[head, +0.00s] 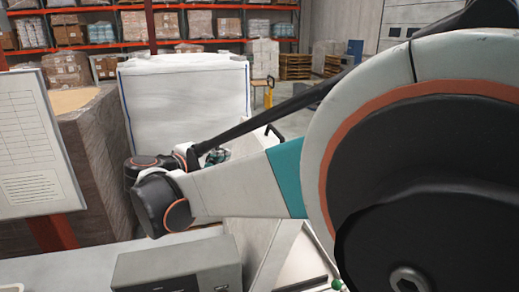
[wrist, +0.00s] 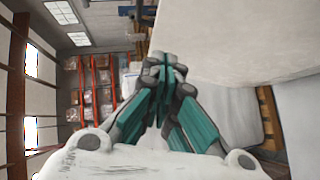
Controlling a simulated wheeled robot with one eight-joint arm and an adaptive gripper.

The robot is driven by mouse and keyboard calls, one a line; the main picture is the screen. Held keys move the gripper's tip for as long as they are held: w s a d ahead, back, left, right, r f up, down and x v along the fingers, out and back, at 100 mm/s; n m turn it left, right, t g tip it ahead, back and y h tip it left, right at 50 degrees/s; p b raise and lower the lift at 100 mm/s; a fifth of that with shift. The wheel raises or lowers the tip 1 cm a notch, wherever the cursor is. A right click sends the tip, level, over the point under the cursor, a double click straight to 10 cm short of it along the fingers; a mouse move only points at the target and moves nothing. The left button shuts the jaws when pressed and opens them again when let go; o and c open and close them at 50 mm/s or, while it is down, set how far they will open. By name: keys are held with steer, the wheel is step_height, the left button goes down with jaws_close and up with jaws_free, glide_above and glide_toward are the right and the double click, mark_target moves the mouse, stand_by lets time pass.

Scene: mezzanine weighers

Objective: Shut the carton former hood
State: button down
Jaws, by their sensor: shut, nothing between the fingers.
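My gripper (wrist: 164,62) is shut and empty, its teal-sided fingers together in the wrist view. In the head view only a small part of it shows (head: 216,156), mostly hidden behind my arm. A large pale flat surface (wrist: 235,40) fills the upper right of the wrist view, close beside the fingertips; I cannot tell if they touch or if it is the hood. In the head view, pale slanted panels (head: 262,240) stand below my arm, with a dark bar handle (head: 274,131) above them. They may belong to the carton former; my arm hides much, and the hood's angle is unclear.
A big white bulk bag (head: 185,100) stands behind my arm. A wrapped brown box (head: 95,150) and a printed board (head: 35,145) are at left. A grey box (head: 180,268) sits on the pale counter in front. Racks (head: 140,45) line the back.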

steer(key=s+d+p+x, duration=0.1)
steer(key=d+x, duration=0.1)
steer(key=x, duration=1)
steer(key=shift+d+f+p, duration=0.3)
steer(key=shift+d, duration=0.05)
steer(key=shift+s+d, duration=0.1)
steer(key=shift+s, duration=0.05)
